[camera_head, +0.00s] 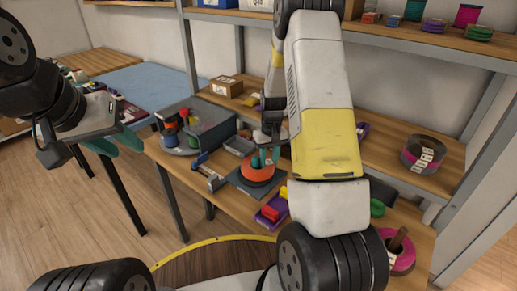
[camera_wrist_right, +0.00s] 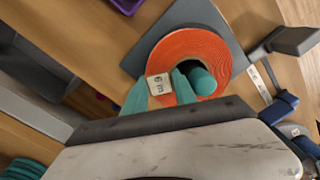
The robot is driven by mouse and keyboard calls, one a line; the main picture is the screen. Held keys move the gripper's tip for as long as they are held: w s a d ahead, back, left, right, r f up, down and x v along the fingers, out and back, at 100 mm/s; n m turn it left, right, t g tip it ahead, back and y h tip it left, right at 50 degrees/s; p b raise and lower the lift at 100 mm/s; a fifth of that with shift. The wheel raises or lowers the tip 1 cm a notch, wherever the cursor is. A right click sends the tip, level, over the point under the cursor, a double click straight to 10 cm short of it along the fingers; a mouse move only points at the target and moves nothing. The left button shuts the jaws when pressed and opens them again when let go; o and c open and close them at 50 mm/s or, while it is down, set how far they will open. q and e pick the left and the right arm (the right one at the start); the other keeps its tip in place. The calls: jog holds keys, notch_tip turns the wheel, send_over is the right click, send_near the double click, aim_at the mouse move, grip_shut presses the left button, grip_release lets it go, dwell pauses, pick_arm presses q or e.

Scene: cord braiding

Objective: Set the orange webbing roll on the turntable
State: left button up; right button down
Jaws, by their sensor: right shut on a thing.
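The orange webbing roll (camera_head: 258,176) lies flat on or just above a dark grey square plate (camera_head: 240,186) on the workbench. In the right wrist view the roll (camera_wrist_right: 205,42) shows a white "6 m" label. My right gripper (camera_wrist_right: 163,92) is shut on the roll's wall, one teal finger outside and one in the central hole. A rounded teal piece shows in the hole too. My left gripper (camera_head: 124,146) is open and empty, left of the bench.
A blue-handled clamp tool (camera_head: 208,176) lies left of the plate. A purple tray (camera_head: 271,212) with coloured pieces is at the front. A grey bin (camera_head: 215,128) stands behind.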

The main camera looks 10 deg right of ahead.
jog(key=c, duration=0.9)
grip_release()
jog(key=shift+a, duration=0.15)
jog(key=shift+c, duration=1.2)
jog(key=shift+o, duration=1.2)
jog(key=shift+r, duration=0.1)
